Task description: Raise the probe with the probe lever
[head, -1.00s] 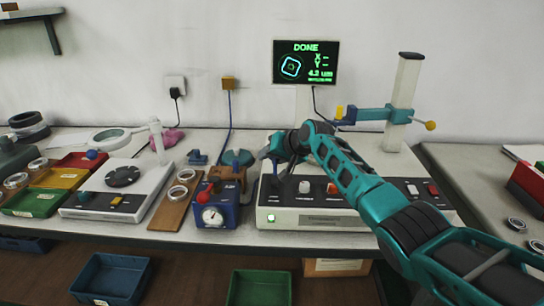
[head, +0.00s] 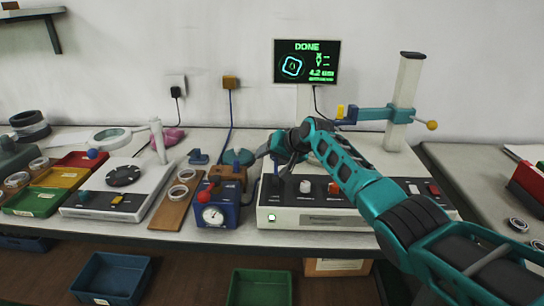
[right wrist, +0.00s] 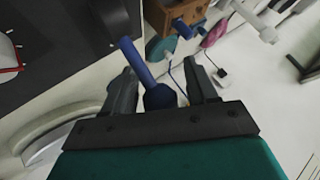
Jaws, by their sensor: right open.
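The probe lever (right wrist: 137,62) is a blue rod with a round dark blue base in the right wrist view. It stands between the two spread fingers of my right gripper (right wrist: 162,80), with a gap visible on both sides. In the head view the lever (head: 275,169) shows at the left end of the white tester (head: 340,219), partly hidden by my right gripper (head: 279,155). The probe (head: 350,115) hangs on a teal arm from the white column (head: 404,95). The tester's turntable is mostly hidden behind my right arm. My left gripper is not seen.
A blue dial gauge stand (head: 216,215) with a red knob stands just left of the tester. The screen (head: 307,62) reads DONE. Blue and green bins sit below the table's front edge.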

